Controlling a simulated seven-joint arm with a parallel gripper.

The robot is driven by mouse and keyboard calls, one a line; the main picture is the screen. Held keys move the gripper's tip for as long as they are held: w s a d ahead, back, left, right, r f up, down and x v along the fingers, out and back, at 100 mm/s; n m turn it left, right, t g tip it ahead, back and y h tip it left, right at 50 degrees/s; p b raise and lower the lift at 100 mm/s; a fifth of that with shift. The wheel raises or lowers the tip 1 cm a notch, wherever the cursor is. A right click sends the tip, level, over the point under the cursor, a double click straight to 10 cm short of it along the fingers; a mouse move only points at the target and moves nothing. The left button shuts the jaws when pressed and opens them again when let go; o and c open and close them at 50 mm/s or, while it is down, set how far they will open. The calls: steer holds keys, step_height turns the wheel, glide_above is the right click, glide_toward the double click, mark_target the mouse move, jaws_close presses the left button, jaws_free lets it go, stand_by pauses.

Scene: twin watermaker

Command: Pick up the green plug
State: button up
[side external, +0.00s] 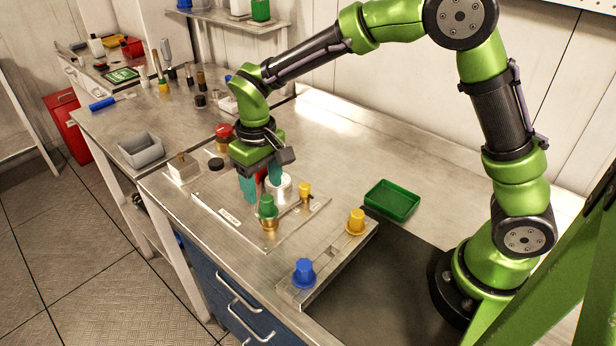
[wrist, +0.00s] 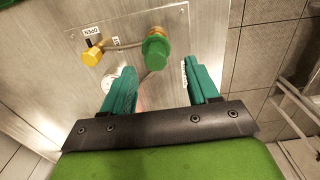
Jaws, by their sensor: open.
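The green plug (side external: 267,206) stands upright on a brass fitting on the metal plate in the side external view. In the wrist view the green plug (wrist: 156,48) is ahead of the fingertips, above and between them in the picture. My gripper (side external: 261,184) has teal fingers and is just behind the plug in the side external view. In the wrist view my gripper (wrist: 157,82) is open, with nothing between its fingers. The plug is apart from the fingers in the wrist view.
A yellow plug (side external: 305,190) stands right of the green one. Another yellow plug (side external: 356,220) and a blue plug (side external: 304,271) stand on a metal bar at the front. A red-topped part (side external: 223,131) is behind my gripper. A green tray (side external: 392,201) lies to the right.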

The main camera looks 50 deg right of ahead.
mark_target(267, 198)
steer(key=f, duration=0.5)
steer(key=shift+d+f, duration=0.2)
steer(key=shift+d, duration=0.1)
jaws_close()
